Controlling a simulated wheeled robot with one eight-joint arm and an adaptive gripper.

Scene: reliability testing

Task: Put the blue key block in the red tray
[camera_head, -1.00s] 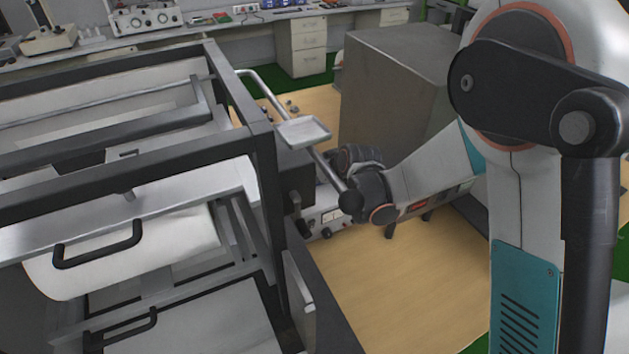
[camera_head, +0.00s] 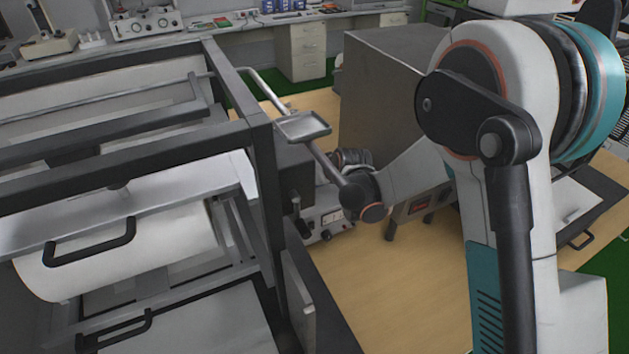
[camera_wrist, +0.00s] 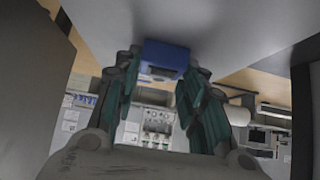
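A blue block (camera_wrist: 166,56) shows in the wrist view between the tips of my gripper (camera_wrist: 160,75). The green-padded fingers stand on its left and right and appear to grip it; nothing is seen supporting it from below. A grey, slotted part shows at its lower edge. In the head view the end of my arm (camera_head: 362,195) reaches past the black-framed machine. My fingers and the block are hidden there.
A black-framed machine (camera_head: 262,165) with a metal rail and small grey tray (camera_head: 302,127) fills the left. A large grey box (camera_head: 385,95) stands behind my arm, on a tan surface (camera_head: 375,285) with bare room in front. A lab bench (camera_head: 205,42) runs along the back.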

